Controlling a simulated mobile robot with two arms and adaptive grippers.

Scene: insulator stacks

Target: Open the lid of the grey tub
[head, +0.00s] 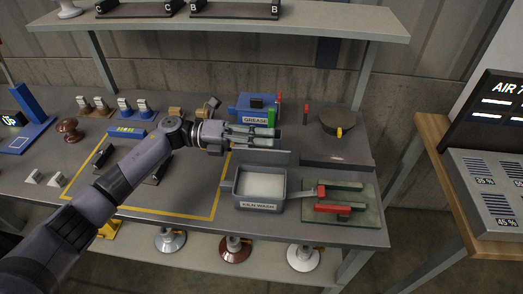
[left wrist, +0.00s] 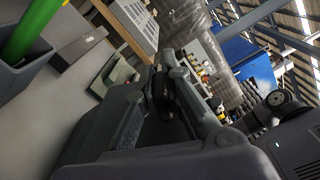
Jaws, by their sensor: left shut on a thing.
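The grey tub (head: 259,204) stands near the table's front edge, with a wash label on its front and pale contents showing inside. Its lid (head: 270,157) is raised and tilted up along the back of the tub, so the tub is open. My left gripper (head: 276,134) reaches in from the left, just above and behind the raised lid. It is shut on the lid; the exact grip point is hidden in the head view. The left wrist view shows its dark fingers (left wrist: 160,88) close up. My right gripper is not in view.
A blue grease tub (head: 243,104) stands just behind my left gripper. A dark cap-like object (head: 341,121) sits at the back right. A shelf (head: 220,24) overhangs the table's back.

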